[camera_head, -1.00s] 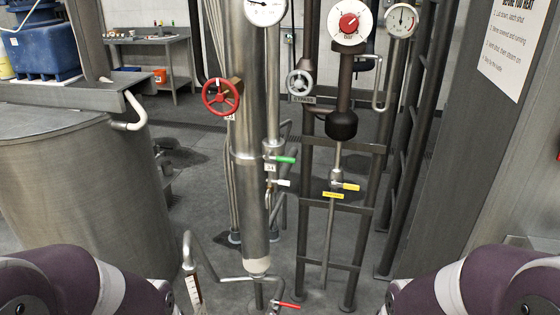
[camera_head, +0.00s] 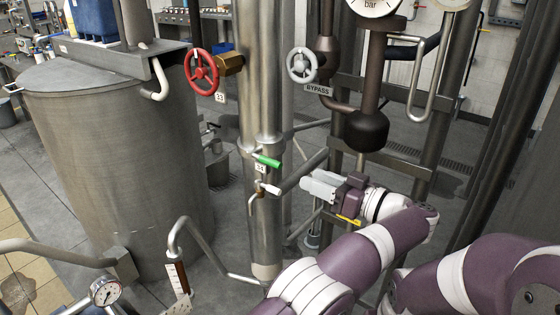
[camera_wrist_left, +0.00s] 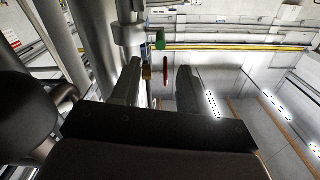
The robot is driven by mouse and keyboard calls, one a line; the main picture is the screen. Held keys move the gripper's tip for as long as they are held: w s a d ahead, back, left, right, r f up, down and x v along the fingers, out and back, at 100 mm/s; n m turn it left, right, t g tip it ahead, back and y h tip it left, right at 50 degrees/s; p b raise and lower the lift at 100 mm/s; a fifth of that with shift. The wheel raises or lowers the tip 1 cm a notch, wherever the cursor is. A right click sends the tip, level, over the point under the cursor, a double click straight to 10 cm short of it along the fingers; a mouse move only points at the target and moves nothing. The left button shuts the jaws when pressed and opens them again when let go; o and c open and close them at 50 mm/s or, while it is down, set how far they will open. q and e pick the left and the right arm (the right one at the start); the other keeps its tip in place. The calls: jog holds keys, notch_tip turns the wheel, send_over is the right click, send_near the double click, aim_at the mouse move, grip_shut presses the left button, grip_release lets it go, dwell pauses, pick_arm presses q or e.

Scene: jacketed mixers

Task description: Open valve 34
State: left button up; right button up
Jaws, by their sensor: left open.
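Valve 34 has a green lever (camera_head: 267,160) on the thick vertical steel pipe, with a small tag, apparently 34, just below it. The lever sticks out to the right, tilted slightly down. My left gripper (camera_head: 308,184) is to the right of the pipe, a little below the green lever and apart from it. Its fingers point left toward the pipe. In the left wrist view the fingers (camera_wrist_left: 155,75) are spread and empty, and the green lever's end (camera_wrist_left: 160,40) shows beyond them. My right gripper is out of view.
A white-tipped lever (camera_head: 270,188) sits just below the green one, close to my fingertips. A red handwheel (camera_head: 201,72) and grey bypass wheel (camera_head: 302,65) are above. A dark pipe frame stands behind my wrist; a big steel tank (camera_head: 110,150) is at left.

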aim_at(263, 158)
pick_arm(q)
jog(key=x, duration=1.2)
jog(key=shift+w+a, duration=0.1)
jog(key=shift+a, duration=0.15)
jog(key=shift+r, duration=0.1)
grip_shut()
